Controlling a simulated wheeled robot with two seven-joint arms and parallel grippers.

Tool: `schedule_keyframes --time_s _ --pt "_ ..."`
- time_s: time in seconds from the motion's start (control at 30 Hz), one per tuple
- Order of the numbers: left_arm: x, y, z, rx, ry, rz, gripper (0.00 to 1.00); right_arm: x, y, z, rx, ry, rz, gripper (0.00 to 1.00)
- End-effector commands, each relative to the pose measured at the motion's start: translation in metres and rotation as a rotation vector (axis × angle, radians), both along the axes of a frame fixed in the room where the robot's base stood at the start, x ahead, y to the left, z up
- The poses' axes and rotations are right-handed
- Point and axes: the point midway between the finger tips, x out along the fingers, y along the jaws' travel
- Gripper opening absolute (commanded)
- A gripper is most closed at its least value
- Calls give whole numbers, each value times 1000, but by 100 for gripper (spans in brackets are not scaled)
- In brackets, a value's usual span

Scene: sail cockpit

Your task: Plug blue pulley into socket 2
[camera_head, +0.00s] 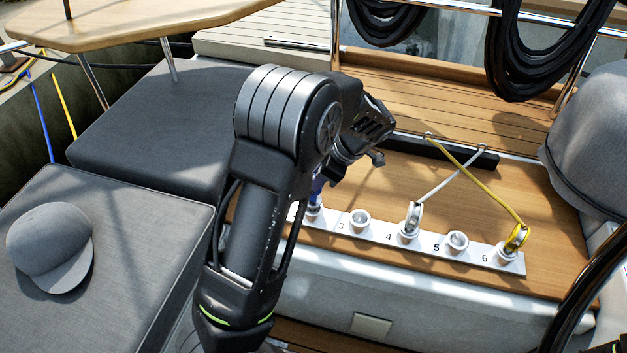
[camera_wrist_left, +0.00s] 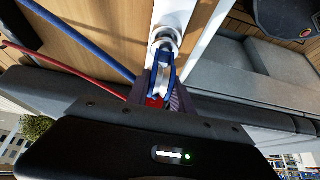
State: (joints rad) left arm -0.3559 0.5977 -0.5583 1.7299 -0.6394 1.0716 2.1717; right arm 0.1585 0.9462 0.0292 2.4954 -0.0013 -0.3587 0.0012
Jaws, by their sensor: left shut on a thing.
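The blue pulley (camera_wrist_left: 170,72) is between the fingers of my left gripper (camera_wrist_left: 163,88) in the left wrist view, with its plug end at the mouth of a white socket (camera_wrist_left: 162,40). In the head view a little of the blue pulley (camera_head: 317,190) shows beside my left arm, over the socket (camera_head: 313,213) just left of socket 3 (camera_head: 360,221). That socket's label is hidden by my arm. How deep the plug sits cannot be told. My left gripper is shut on the pulley. My right gripper is not in view.
The white socket strip (camera_head: 478,258) lies on the wooden deck. A white pulley (camera_head: 413,217) stands in socket 4 and a yellow pulley (camera_head: 517,239) in socket 6, both with ropes. Socket 5 (camera_head: 457,242) is empty. A grey cap (camera_head: 50,245) lies on the left cushion.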

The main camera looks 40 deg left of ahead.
Motion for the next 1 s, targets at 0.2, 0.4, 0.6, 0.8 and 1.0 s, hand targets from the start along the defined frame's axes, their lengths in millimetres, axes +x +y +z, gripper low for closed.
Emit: schedule_keyframes --time_s 0.2,0.4,0.6,0.8,1.0 --pt "0 0 -6 0 -1 0 0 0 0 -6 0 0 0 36" --pt "0 0 -11 0 -1 0 0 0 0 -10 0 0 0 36" --pt "0 0 -16 0 0 0 0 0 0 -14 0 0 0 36" --pt "0 0 -21 0 0 0 0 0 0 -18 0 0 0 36" --pt "0 0 -22 0 0 0 34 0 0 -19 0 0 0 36"
